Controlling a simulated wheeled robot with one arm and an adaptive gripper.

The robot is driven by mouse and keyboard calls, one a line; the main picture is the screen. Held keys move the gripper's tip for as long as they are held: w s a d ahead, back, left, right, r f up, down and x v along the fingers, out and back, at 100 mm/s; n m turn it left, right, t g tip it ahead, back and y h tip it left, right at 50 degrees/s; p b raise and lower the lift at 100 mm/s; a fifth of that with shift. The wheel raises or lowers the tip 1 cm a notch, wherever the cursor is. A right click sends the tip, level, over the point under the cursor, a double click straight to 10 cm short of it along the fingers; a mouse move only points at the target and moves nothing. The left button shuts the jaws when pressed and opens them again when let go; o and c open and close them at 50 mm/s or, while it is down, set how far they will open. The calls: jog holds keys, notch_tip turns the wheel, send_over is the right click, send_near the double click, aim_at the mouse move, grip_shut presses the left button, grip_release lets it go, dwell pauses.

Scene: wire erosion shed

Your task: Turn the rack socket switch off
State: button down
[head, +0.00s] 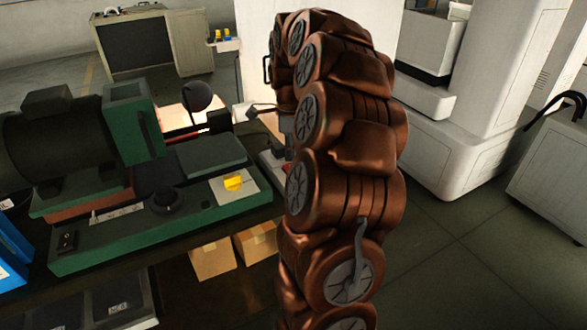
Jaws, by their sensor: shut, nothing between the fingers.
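The white fitting (268,163) with a red part (288,168) sits at the far right end of the bench. It may be the rack socket and its switch, but my copper arm covers most of it, and I cannot tell which way the switch is set. My arm arches up and over in the middle of the head view. The gripper is shut and empty. I cannot tell whether it touches anything.
A green machine (160,220) with a black rocker (67,241), a black knob (166,200) and a yellow switch (233,182) fills the bench at left. A round black lamp (196,96) stands behind it. Cardboard boxes (212,259) sit below. Open floor (460,260) lies at right.

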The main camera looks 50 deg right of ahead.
aim_at(290, 165)
jog(key=shift+f+b, duration=0.9)
jog(key=shift+f, duration=0.25)
dwell(0.8)
jog(key=shift+r, duration=3.55)
